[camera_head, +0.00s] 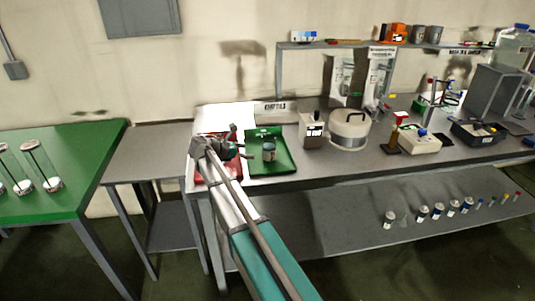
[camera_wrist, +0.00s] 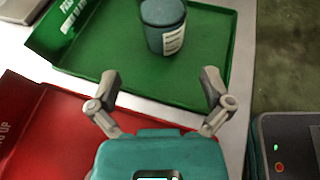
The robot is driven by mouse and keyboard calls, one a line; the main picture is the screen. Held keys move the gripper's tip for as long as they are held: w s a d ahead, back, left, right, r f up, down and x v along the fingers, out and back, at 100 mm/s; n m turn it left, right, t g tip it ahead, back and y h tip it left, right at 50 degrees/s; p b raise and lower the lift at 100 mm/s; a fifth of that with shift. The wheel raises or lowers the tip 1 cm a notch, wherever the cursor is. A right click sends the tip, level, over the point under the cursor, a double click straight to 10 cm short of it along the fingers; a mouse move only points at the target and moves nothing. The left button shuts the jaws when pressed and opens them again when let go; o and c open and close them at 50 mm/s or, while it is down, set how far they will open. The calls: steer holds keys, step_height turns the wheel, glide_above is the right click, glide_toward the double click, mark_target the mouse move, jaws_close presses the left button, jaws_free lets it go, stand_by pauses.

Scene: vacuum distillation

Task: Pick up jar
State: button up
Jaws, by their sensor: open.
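A small teal jar with a grey-blue lid and a white label (camera_wrist: 165,32) stands upright in the green tray (camera_wrist: 110,45). In the head view the jar (camera_head: 269,152) stands near the middle of the green tray (camera_head: 285,164). My gripper (camera_wrist: 160,90) is open and empty in the wrist view, its two fingers spread apart. The jar is beyond the fingertips, apart from them. In the head view my gripper (camera_head: 233,140) is over the red tray, left of the jar, and partly hidden by my own arm.
The red tray (camera_wrist: 40,125) lies beside the green tray. On the bench to the right are a boxy device (camera_head: 311,130) and a round white pot (camera_head: 349,130). Small bottles stand on the lower shelf (camera_head: 350,220). A green table (camera_head: 75,160) is at the left.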

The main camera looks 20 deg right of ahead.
mark_target(263, 152)
steer(key=shift+b+x, duration=0.65)
steer(key=shift+x, duration=1.6)
steer(key=shift+d, duration=0.15)
steer(key=shift+b+x, duration=0.95)
steer(key=shift+x, duration=1.55)
steer(key=shift+s, duration=0.1)
steer(key=c, duration=1.2)
